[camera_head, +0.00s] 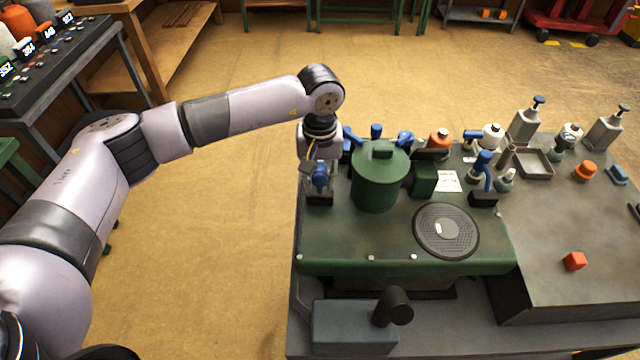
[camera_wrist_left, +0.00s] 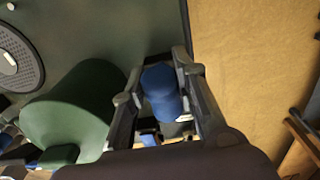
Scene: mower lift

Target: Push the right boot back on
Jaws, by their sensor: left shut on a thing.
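My left gripper (camera_head: 320,176) is shut on a blue boot-like piece (camera_head: 320,180) at the left edge of the green mower deck (camera_head: 330,240), left of the green canister (camera_head: 378,185). In the left wrist view the blue piece (camera_wrist_left: 162,92) sits between the two fingers (camera_wrist_left: 158,85). A dark block (camera_head: 320,198) shows just below it; whether the piece touches or sits on that block I cannot tell. Another blue piece (camera_head: 483,162) stands near a dark block (camera_head: 484,199) at the right of the deck. My right gripper is not in view.
The canister stands close beside my left gripper. Behind it are blue-topped items (camera_head: 404,138) and an orange-capped bottle (camera_head: 439,142). A round black grille (camera_head: 446,230) lies on the deck. Floor at left is free.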

